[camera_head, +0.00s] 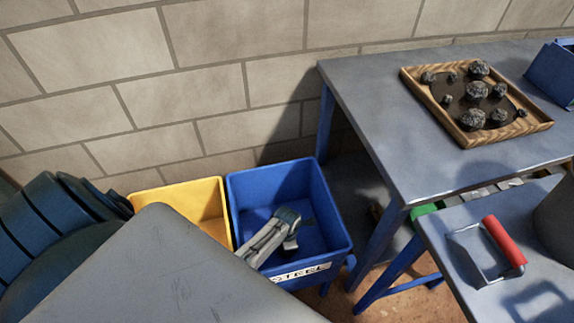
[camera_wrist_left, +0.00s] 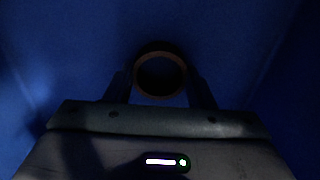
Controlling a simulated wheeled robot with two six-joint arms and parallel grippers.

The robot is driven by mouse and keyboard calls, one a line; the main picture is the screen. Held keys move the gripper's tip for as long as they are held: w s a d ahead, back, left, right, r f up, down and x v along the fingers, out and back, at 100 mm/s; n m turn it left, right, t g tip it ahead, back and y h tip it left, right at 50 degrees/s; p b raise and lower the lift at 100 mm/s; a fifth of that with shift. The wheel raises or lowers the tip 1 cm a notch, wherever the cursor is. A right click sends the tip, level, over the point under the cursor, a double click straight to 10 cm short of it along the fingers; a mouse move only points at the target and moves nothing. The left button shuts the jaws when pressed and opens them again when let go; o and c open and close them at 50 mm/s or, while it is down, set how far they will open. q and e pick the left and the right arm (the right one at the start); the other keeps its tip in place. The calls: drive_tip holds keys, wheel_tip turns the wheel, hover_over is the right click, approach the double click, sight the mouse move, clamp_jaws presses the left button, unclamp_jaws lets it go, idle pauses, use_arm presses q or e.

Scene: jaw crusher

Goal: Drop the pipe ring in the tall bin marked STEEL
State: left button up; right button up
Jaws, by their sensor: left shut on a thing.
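The blue bin marked STEEL (camera_head: 262,186) stands against the wall, its label on the front face partly hidden by my arm. My left gripper (camera_head: 291,240) reaches down inside this bin in the head view. In the left wrist view my left gripper (camera_wrist_left: 160,84) is shut on the dark brown pipe ring (camera_wrist_left: 160,94), which sits between the two fingers with its hole facing the camera. Blue bin walls surround it there. The ring cannot be made out in the head view. My right gripper is not in view.
A yellow bin (camera_head: 190,199) stands left of the blue one. A grey table (camera_head: 367,108) at the right holds a wooden tray (camera_head: 532,127) of dark rocks. A nearer table carries a red-handled metal tool (camera_head: 504,242).

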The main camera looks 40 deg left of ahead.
use_arm(q)
drive_tip(key=o, duration=1.2)
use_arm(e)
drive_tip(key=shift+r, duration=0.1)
use_arm(q)
drive_tip(key=shift+r, duration=0.3)
wheel_tip(320, 180, up, 12)
drive_tip(key=p, duration=0.3)
drive_tip(key=shift+f, duration=0.15)
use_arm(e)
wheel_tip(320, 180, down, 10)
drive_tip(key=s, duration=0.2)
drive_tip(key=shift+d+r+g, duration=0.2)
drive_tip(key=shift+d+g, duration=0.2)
